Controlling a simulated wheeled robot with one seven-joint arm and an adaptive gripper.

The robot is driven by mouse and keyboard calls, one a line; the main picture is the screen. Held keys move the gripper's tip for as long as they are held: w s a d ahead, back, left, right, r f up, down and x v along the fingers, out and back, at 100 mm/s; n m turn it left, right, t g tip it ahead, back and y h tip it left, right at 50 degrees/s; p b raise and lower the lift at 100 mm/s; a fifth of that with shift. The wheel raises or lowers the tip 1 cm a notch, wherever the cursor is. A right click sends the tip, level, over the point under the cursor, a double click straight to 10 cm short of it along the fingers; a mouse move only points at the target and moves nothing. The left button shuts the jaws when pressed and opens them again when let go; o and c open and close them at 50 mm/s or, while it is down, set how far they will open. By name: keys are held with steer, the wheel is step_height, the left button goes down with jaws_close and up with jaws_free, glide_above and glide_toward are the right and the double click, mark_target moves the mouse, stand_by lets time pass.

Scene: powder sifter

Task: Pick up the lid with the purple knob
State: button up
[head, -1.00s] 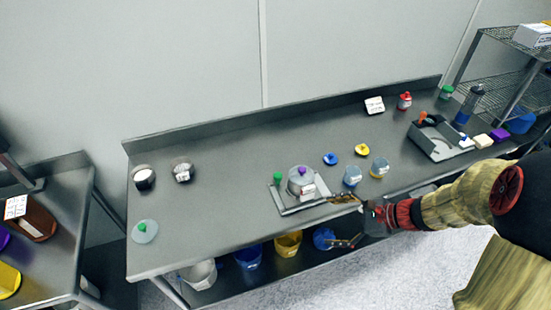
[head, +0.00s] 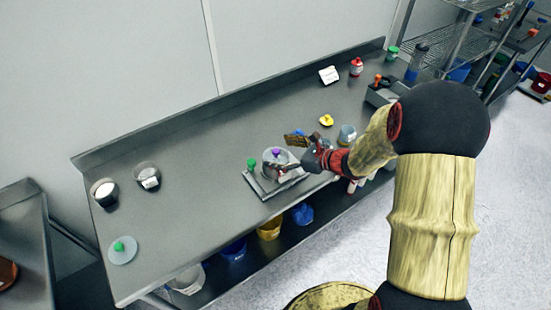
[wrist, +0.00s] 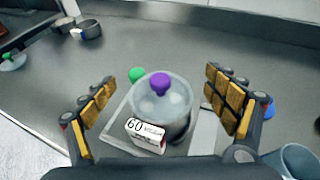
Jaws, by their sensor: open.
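The lid with the purple knob (wrist: 162,97) is a clear round disc, with the knob (wrist: 159,82) upright at its middle. It sits on top of a round metal sieve or pan (wrist: 182,130), which stands on a grey device with a flat base (wrist: 206,132). In the head view the purple knob (head: 276,152) shows just left of my gripper. My gripper (wrist: 170,100) is open and empty, its yellow-padded fingers to the left and right of the lid, apart from it. In the head view my gripper (head: 290,152) partly covers the device's right side.
A green knob (wrist: 137,74) stands on the device beside the lid. A white label reading 60 (wrist: 146,135) is on its front. A blue-rimmed cup (head: 346,134) and a yellow-knobbed lid (head: 326,120) lie to the right.

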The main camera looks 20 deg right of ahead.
steer(key=shift+x, duration=0.85)
steer(key=c, duration=1.8)
steer(key=shift+r, duration=0.1)
